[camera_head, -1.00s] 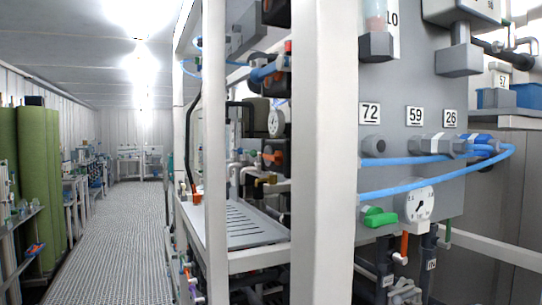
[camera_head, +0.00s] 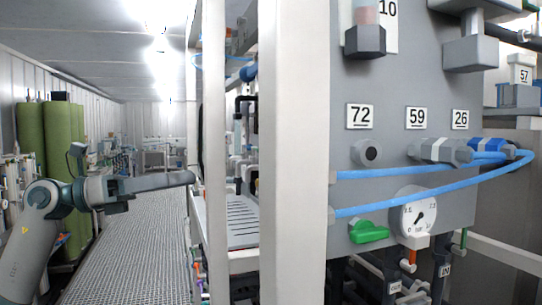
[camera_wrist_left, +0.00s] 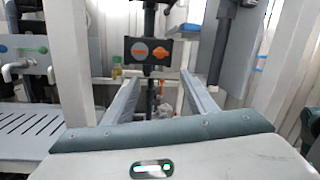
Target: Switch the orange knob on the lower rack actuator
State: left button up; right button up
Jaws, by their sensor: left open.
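In the left wrist view, a dark actuator box (camera_wrist_left: 149,60) on a vertical dark pipe carries two orange round parts side by side. The left orange knob (camera_wrist_left: 139,49) and the right orange knob (camera_wrist_left: 160,53) both face the camera, just beyond the fingertips. My left gripper (camera_wrist_left: 160,76) is open and empty, its two fingers apart below the box with a gap to it. In the head view, my left gripper (camera_head: 192,178) points right at the rack's white post; the actuator is hidden there. My right gripper is not in view.
A white rack post (camera_head: 294,150) stands close in front. A grey panel (camera_head: 385,80) holds a green handle (camera_head: 369,232), a gauge (camera_head: 414,216) and blue hoses (camera_head: 430,193). The grated aisle floor (camera_head: 130,255) is clear. A slotted tray (camera_wrist_left: 28,122) lies left in the wrist view.

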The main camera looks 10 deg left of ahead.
pick_arm(q)
jog(key=w+d+r+y+p, duration=0.1)
jog(key=w+d+p, duration=0.2)
jog(key=d, duration=0.4)
jog(key=w+d+r+m+y+p, duration=0.1)
jog(key=w+d+r+p, duration=0.1)
jog(key=d, duration=0.4)
jog(key=shift+w+d+r+m+t+p, duration=0.35)
jog(key=shift+w+p, duration=0.3)
jog(key=shift+w, duration=0.4)
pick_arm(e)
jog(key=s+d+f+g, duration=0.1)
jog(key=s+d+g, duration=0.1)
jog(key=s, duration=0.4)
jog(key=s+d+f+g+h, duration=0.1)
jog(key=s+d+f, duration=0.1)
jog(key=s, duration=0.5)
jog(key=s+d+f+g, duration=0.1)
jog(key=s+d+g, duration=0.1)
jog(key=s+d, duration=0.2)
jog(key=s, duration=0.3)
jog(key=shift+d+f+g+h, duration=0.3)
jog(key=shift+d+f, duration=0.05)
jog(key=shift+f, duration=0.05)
pick_arm(q)
jog(key=c, duration=1.1)
